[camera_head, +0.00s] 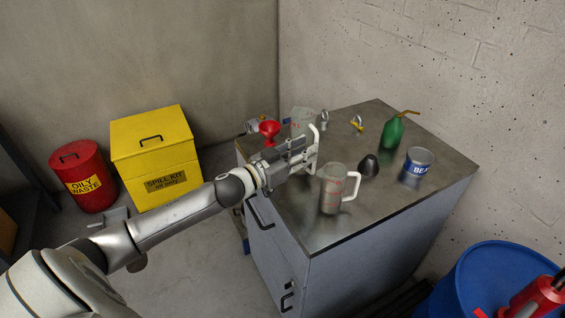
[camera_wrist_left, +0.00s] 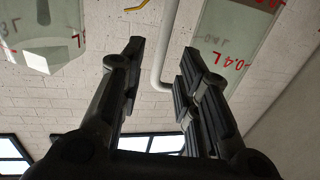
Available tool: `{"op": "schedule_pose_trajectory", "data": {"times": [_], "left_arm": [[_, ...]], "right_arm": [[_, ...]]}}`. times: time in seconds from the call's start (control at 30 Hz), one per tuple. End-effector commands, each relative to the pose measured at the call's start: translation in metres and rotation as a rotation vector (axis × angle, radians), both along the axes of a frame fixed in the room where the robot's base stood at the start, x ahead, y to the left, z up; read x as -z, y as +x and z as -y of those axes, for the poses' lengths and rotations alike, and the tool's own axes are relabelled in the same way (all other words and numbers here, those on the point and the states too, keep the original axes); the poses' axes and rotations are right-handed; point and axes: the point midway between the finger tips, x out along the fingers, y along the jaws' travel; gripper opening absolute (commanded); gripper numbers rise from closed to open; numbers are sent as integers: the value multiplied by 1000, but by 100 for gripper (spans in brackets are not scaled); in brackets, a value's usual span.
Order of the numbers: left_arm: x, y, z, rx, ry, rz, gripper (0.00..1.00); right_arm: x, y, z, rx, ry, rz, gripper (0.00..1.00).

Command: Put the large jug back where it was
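A clear jug (camera_head: 303,120) with red marks and a white handle (camera_head: 315,140) stands at the cabinet's far left, partly hidden behind my left gripper (camera_head: 306,154). In the left wrist view this jug (camera_wrist_left: 228,40) reads 0.4 L. Its handle (camera_wrist_left: 165,50) shows between the spread fingers of my left gripper (camera_wrist_left: 162,52), with room on both sides. A second clear jug (camera_head: 332,190) stands on the cabinet top nearer the front, handle to the right; part of it shows in the wrist view (camera_wrist_left: 42,50). I cannot tell surely which jug is larger. My right gripper is out of view.
A blue drum (camera_head: 480,285) stands front right.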

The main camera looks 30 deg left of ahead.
Motion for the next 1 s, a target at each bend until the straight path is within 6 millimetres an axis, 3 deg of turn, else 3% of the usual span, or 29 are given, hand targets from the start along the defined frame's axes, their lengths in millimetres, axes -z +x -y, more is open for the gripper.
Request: {"op": "schedule_pose_trajectory", "data": {"times": [0.5,1.0], "left_arm": [[1,-57,-19,2,-1,-1,31],[-1,-71,-24,1,2,2,31]], "right_arm": [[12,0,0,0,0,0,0],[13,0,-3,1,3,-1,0]]}}
